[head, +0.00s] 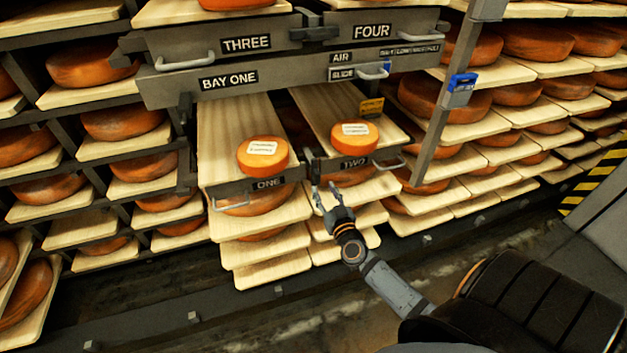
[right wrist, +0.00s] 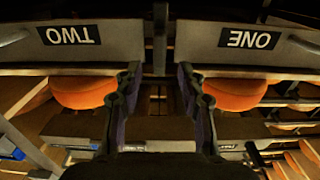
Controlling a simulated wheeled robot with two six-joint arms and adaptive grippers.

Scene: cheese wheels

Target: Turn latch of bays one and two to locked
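Bay one's drawer front (head: 230,191) and bay two's drawer front (head: 333,166) stand side by side, labelled ONE and TWO. The dark latch (head: 308,158) sits at the gap between them and looks upright; my gripper partly covers its lower part. In the right wrist view, which is upside down, the latch (right wrist: 160,38) shows as a narrow upright bar between the two fronts. My right gripper (head: 322,192) is open just in front of and below the latch. Its fingers (right wrist: 158,90) stand apart with nothing visible between them. My left gripper is out of view.
Wooden boards with orange cheese wheels (head: 263,155) (head: 354,136) lie behind both fronts. Above, a dark bar (head: 313,33) lies level between bays three and four. A blue device (head: 461,85) hangs on the right post. Handles jut from the fronts. The floor in front is open.

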